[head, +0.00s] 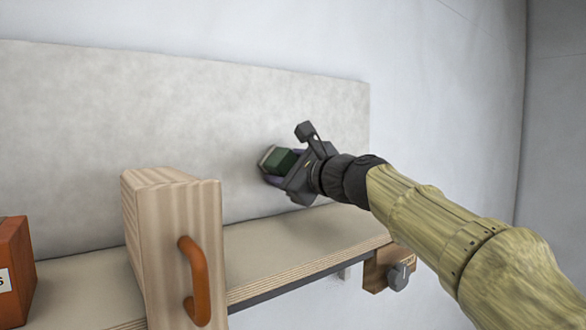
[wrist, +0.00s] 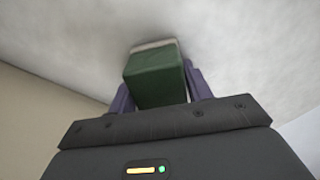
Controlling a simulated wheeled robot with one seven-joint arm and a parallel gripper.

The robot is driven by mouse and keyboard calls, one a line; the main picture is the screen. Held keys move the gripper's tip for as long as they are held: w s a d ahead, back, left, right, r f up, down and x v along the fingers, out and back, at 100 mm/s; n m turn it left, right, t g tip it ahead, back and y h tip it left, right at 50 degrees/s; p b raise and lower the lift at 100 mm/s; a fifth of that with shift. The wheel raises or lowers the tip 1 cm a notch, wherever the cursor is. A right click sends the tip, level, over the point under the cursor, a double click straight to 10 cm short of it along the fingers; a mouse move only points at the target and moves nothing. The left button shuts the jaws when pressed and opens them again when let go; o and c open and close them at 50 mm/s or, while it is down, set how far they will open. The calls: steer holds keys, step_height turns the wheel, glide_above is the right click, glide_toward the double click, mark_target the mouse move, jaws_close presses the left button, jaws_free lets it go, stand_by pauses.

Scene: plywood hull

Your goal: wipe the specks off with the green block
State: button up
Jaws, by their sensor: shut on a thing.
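The green block (head: 284,161) is between the fingers of my gripper (head: 272,164), at the grey-white panel (head: 190,130) on the wall. In the wrist view the green block (wrist: 155,78) sits between two purple fingers (wrist: 160,92), with a pale layer on its far end, against or very close to the panel surface (wrist: 230,35). I cannot tell for sure whether it touches. No specks are visible on the panel in either view; the part behind the block and gripper is hidden.
A wooden box (head: 170,245) with an orange handle (head: 195,280) stands on the plywood shelf (head: 290,243) left of my gripper. An orange-brown box (head: 14,270) is at the far left. A wooden block with a grey knob (head: 398,277) is at the shelf's right end.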

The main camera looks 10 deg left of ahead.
mark_target(218, 171)
steer(key=shift+s+a, duration=0.4)
steer(key=shift+s, duration=0.05)
steer(key=shift+s+a, duration=1.15)
steer(key=shift+s, duration=0.25)
steer(key=shift+s+a+p, duration=0.15)
steer(key=shift+s+a, duration=0.4)
steer(key=shift+s, duration=0.2)
steer(key=shift+s+a+p, duration=0.15)
steer(key=shift+s+a, duration=0.4)
steer(key=shift+s, duration=0.15)
steer(key=shift+s+a, duration=0.15)
steer(key=shift+s, duration=0.05)
steer(key=shift+w+d, duration=0.25)
steer(key=shift+w, duration=0.1)
steer(key=shift+s+a+p, duration=0.45)
steer(key=shift+s+a, duration=0.85)
steer(key=shift+s, duration=0.3)
